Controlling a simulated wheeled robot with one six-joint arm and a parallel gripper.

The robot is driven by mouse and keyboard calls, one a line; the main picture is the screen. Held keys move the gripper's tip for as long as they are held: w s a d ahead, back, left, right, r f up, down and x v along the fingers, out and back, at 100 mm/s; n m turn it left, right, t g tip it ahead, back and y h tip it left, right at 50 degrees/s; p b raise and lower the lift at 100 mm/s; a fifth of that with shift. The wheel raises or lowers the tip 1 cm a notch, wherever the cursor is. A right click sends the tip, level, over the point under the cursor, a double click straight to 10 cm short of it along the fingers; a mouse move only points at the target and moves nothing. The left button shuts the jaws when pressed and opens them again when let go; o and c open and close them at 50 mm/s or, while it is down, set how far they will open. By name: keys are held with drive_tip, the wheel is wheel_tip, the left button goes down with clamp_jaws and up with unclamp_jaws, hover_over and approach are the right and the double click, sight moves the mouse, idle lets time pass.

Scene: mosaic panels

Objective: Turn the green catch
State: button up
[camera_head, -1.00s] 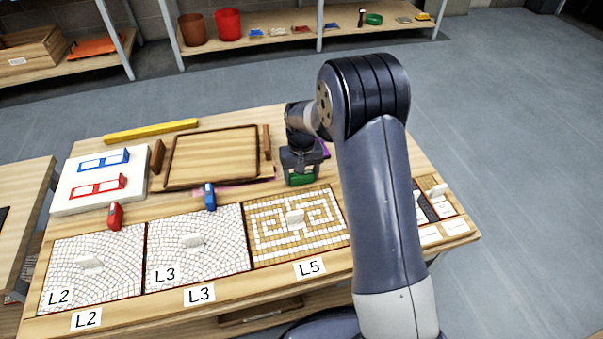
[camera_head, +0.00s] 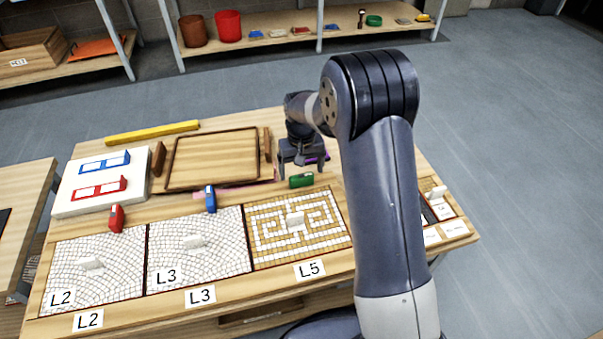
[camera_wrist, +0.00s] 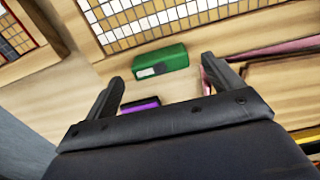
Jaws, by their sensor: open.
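The green catch (camera_head: 301,181) sits on the table just behind the back edge of the L5 panel (camera_head: 262,240). Its long side lies roughly parallel to that edge, with a small gap between them. The two spread fingers (camera_wrist: 162,72) also show in the wrist view.
A blue catch (camera_head: 211,198) and a red catch (camera_head: 117,218) stand behind the L3 and L2 panels, turned lengthwise toward them. A brown tray (camera_head: 168,165) lies left of my gripper. A purple piece (camera_wrist: 140,105) lies close under my fingers.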

sight(302, 176)
wheel_tip(302, 176, up, 7)
drive_tip(key=p, duration=0.1)
drive_tip(key=shift+r, duration=0.15)
wheel_tip(302, 176, down, 11)
drive_tip(key=shift+f+b, duration=0.1)
drive_tip(key=shift+b, duration=1.1)
drive_tip(key=shift+r, duration=0.2)
